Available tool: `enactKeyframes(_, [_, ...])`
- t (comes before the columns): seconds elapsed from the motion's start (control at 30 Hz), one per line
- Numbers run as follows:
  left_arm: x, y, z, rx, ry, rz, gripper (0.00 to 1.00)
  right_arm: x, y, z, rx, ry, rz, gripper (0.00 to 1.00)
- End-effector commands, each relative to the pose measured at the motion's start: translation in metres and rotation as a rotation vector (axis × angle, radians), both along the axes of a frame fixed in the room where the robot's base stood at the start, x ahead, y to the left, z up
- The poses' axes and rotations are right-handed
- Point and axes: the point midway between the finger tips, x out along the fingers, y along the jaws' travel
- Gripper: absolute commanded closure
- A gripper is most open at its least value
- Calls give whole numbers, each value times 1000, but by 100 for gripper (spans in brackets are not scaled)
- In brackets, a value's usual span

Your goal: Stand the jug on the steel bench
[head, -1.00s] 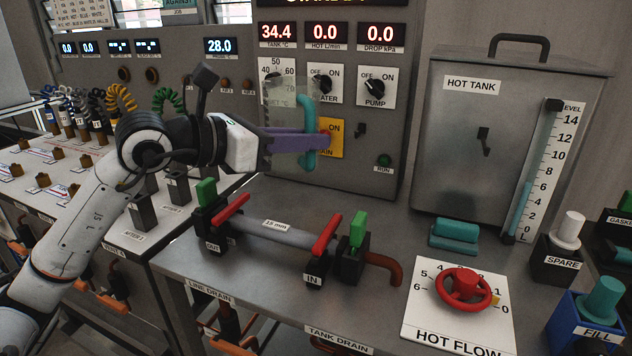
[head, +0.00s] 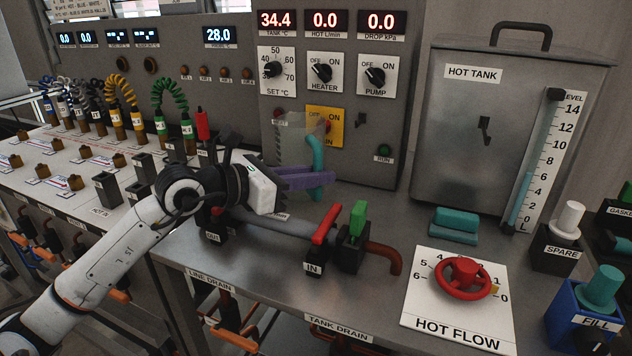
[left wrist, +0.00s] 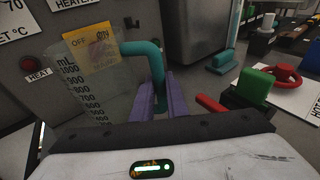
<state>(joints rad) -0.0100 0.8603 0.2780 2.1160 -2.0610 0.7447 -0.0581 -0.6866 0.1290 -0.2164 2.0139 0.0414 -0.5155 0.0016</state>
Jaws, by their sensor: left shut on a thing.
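The clear jug (head: 293,150) with a teal handle (head: 318,152) is in front of the control panel in the head view. My left gripper (head: 326,179) has its purple fingers shut on the handle. In the left wrist view the jug (left wrist: 85,88) looks upright and shows its mL scale; the handle (left wrist: 158,65) runs down between the fingers (left wrist: 159,98). The jug's lower part is hidden by my gripper, so I cannot tell whether its base touches the steel bench (head: 375,215). My right gripper is not in view.
The hot tank (head: 455,145), teal blocks (head: 455,222) and HOT FLOW wheel (head: 464,277) are to the right. Bare bench lies between panel and tank.

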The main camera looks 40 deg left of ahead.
Motion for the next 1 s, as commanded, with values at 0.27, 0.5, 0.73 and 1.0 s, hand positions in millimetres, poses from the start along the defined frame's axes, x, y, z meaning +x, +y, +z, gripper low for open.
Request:
enactKeyframes(0.27, [4, 1, -12, 2, -2, 0, 100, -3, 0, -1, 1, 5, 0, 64])
enactKeyframes(0.5, [4, 1, -18, 1, 0, 0, 85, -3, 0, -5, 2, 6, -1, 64])
enactKeyframes(0.73, [4, 1, -17, 1, 1, 0, 68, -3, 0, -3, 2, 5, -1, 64])
enactKeyframes(1.0, [4, 1, -9, 2, 0, 0, 68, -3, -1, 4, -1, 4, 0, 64])
